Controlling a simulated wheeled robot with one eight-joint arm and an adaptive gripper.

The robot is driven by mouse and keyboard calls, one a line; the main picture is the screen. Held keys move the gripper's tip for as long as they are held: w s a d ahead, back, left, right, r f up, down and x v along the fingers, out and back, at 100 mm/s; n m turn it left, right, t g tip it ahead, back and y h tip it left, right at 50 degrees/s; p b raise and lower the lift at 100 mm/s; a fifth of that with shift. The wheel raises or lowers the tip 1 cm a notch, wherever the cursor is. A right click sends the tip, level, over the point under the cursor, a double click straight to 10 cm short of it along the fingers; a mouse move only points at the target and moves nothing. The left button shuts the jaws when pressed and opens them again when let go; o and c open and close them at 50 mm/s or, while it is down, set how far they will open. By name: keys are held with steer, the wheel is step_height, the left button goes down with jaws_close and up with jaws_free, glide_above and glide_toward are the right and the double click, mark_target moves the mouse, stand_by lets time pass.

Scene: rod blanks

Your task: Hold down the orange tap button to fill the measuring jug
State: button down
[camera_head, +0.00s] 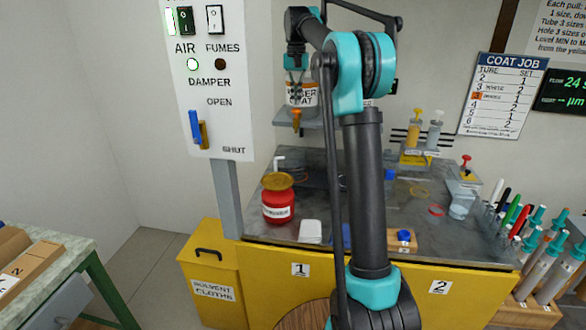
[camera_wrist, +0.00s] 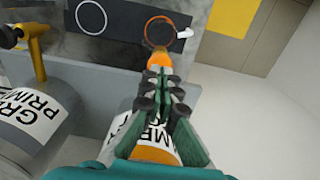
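The drum with the "UMBER COAT" label (camera_head: 301,94) stands on a wall shelf, its orange tap (camera_head: 296,116) pointing down over the bench. The tap also shows in the wrist view (camera_wrist: 158,60). My gripper (camera_head: 295,62) is above the drum in the head view. In the wrist view my gripper (camera_wrist: 165,85) has its fingers close together, right by the orange tap; contact with the button cannot be told. An orange ring (camera_wrist: 160,32) with a small white piece beside it shows below the tap; whether this is the measuring jug is unclear.
A red jar (camera_head: 278,207) stands on the bench below the shelf. Another drum with a yellow tap (camera_wrist: 32,45) is close on the left in the wrist view. The switch panel (camera_head: 209,80) stands left of the shelf.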

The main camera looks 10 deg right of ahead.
mark_target(296, 109)
steer(key=shift+f, duration=0.8)
steer(key=shift+f, duration=0.8)
stand_by(6.4)
